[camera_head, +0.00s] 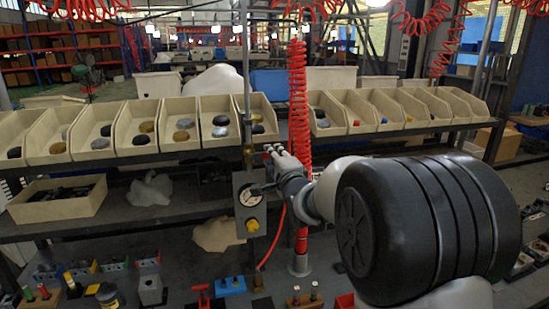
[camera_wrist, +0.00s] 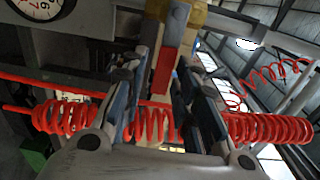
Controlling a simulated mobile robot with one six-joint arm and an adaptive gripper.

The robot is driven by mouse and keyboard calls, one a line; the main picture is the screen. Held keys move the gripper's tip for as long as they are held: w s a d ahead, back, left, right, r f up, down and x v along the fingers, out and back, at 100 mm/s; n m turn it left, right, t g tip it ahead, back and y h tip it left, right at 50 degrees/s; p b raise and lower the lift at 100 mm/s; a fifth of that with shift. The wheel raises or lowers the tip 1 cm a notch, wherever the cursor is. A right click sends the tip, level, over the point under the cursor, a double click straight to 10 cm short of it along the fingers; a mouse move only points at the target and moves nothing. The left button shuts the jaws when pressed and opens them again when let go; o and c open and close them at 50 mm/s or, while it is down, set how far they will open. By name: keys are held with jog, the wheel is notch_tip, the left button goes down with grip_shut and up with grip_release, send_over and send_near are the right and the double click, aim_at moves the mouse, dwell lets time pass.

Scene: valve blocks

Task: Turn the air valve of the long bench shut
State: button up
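The air valve is a brass body on a vertical pipe above a grey gauge box (camera_head: 250,200) in the head view. In the wrist view the brass body (camera_wrist: 190,18) shows at the top, with a red lever (camera_wrist: 165,72) pointing down from it. My gripper (camera_head: 272,151) is at the valve, just right of the pipe. In the wrist view my gripper (camera_wrist: 168,75) has one finger on each side of the red lever, with space between them. It looks open, and I see no clear contact. The lever is hidden in the head view.
A red coiled hose (camera_head: 299,100) hangs right behind my gripper and crosses behind the fingers in the wrist view. A yellow knob (camera_head: 252,225) sits low on the gauge box. Cream bins (camera_head: 135,128) line the shelf behind. Small parts crowd the bench below.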

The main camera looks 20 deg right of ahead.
jog(key=shift+o, duration=0.4)
jog(key=shift+s, duration=0.15)
jog(key=s, duration=1.1)
jog(key=shift+s, duration=0.4)
jog(key=s+a+f+n+g, duration=0.2)
jog(key=s+f+n+g, duration=0.2)
jog(key=s, duration=0.7)
jog(key=s+a+f+n+g, duration=0.2)
jog(key=s+f+n+g, duration=0.2)
jog(key=s+n, duration=0.4)
jog(key=s+a+f+n+g, duration=0.2)
jog(key=s+f+n+g, duration=0.2)
jog(key=s, duration=1.1)
jog(key=shift+s+f+n+g, duration=0.35)
jog(key=shift+n+g, duration=0.25)
jog(key=shift+n, duration=0.5)
jog(key=shift+a, duration=0.1)
